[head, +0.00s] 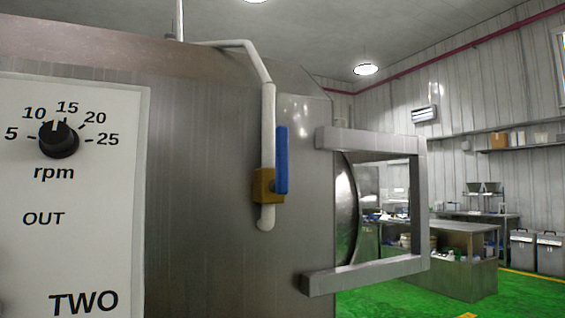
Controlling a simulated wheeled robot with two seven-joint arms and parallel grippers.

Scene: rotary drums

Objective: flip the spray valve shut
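The spray valve has a brass body (265,186) on a white vertical pipe (268,125), fixed to the side of a large metal drum housing (210,150). Its blue lever (282,160) points straight up, in line with the pipe. The pipe ends in a short downward outlet just below the brass body. Neither of my grippers shows in the head view, and nothing touches the lever.
A white panel (70,255) with a black rpm knob (58,139) and "TWO" is at left. A square metal frame (420,205) juts out right of the valve. Beyond are a steel table (455,228), bins (535,250) and open green floor (390,303).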

